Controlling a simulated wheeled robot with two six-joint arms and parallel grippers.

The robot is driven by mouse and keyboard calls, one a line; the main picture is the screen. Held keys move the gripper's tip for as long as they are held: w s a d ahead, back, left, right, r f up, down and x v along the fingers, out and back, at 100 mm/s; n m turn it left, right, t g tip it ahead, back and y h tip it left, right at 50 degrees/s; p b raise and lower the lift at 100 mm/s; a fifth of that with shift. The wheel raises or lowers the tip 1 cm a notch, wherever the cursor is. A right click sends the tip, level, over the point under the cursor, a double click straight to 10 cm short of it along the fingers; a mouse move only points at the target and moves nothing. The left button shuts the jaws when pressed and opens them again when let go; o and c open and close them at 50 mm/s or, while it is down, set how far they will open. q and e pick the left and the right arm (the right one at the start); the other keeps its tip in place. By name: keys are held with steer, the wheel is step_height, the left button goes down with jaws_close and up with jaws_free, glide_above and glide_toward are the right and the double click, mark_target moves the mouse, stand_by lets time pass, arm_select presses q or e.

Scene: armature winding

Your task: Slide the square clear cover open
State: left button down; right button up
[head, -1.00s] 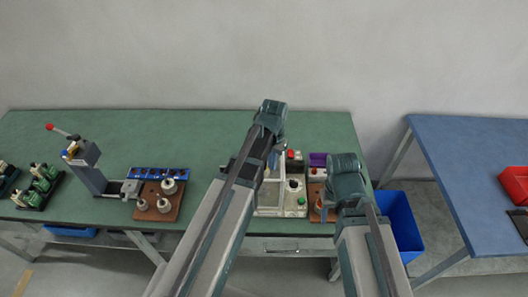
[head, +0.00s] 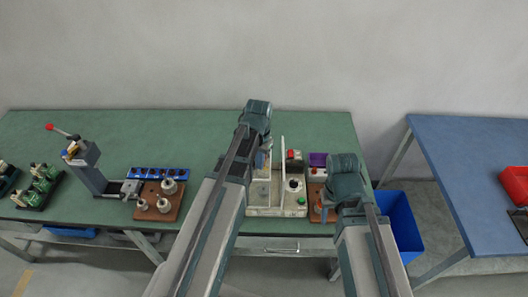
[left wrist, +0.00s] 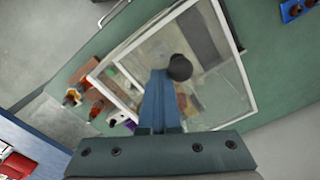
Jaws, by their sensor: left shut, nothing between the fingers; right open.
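The square clear cover (left wrist: 222,88) fills the middle of the left wrist view, with a pale frame and a round black knob (left wrist: 179,67). My left gripper (left wrist: 160,76) is shut and empty, its blue fingertips beside the knob; I cannot tell whether they touch. In the head view, the cream machine (head: 278,211) stands at the table's front edge, and my left gripper (head: 266,158) is over its left side, partly hidden by my arm. My right gripper (head: 327,206) is open near the machine's right side, mostly hidden by my wrist.
A purple bin (head: 317,159) and a small red-buttoned box (head: 294,155) are close to the machine. A brown board with metal parts (head: 158,211) and a press (head: 91,168) stand left. The green table (head: 200,135) is clear behind.

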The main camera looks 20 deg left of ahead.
arm_select(q)
steer(key=shift+s+a, duration=0.4)
steer(key=shift+a, duration=0.95)
steer(key=shift+s+a, duration=0.4)
steer(key=shift+a, duration=1)
steer(key=shift+s+a, duration=0.4)
steer(key=shift+a, duration=0.95)
steer(key=shift+w+d+r+p, duration=0.1)
steer(key=shift+d+r+p, duration=0.05)
steer(key=shift+r+p, duration=0.75)
steer(key=shift+d+r+p, duration=0.1)
steer(key=shift+r+p, duration=0.8)
steer(key=r+p, duration=0.2)
steer(key=d+r+p, duration=0.1)
steer(key=r+p, duration=0.1)
steer(key=shift+w+d, duration=0.1)
steer(key=shift+w, duration=0.05)
